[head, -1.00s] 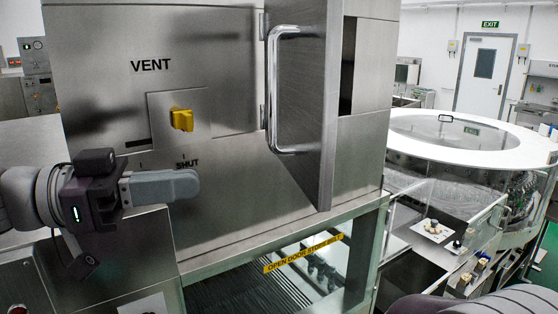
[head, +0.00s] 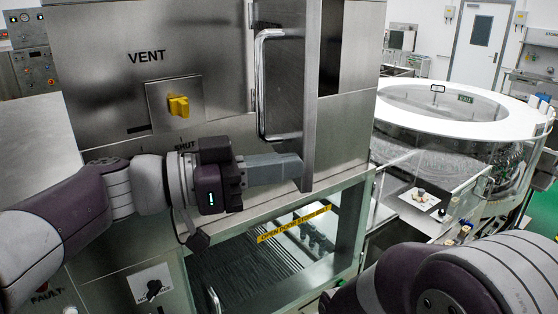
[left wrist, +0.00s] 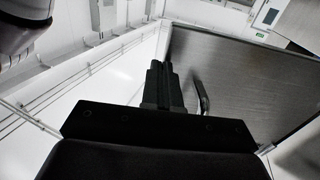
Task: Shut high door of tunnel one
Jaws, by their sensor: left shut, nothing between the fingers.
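The high door (head: 292,75) is a brushed steel panel that stands open, swung out from the steel cabinet. Its long bar handle (head: 261,85) is on the face toward the left. A dark opening (head: 331,52) shows past the door. My left gripper (head: 297,169) is shut and empty, with its tips at the door's lower outer corner, below the handle; I cannot tell whether they touch. In the left wrist view, the shut fingers (left wrist: 160,66) point toward the door panel (left wrist: 245,80), with the handle (left wrist: 202,95) right of them. My right gripper is not in view.
A yellow VENT knob (head: 178,106) is on the cabinet front, left of the door. Below is a glazed bay with a yellow warning strip (head: 293,223). A round white-rimmed machine (head: 450,112) stands at the right. My right arm fills the lower right.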

